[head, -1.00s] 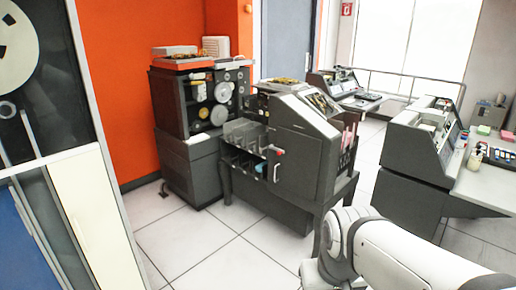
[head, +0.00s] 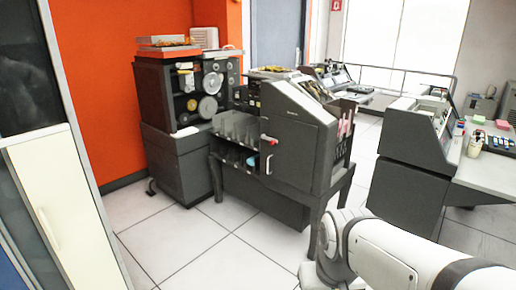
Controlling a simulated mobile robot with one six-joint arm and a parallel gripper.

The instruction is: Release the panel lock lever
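A dark grey card machine (head: 290,150) stands on legs ahead of me, near the middle of the head view. On its front panel's left edge is a small lever with a red end (head: 264,137), which looks like the panel lock lever. Just below it is a vertical white handle (head: 268,164). The panel looks closed. My white arm reaches in from the lower right, well in front of the machine and apart from it. My gripper is not visible.
A tape and reel unit (head: 185,120) stands behind left of the machine. A grey console desk (head: 410,165) is at the right. A tall cabinet (head: 65,210) borders the left. The white tiled floor (head: 195,250) in front is clear.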

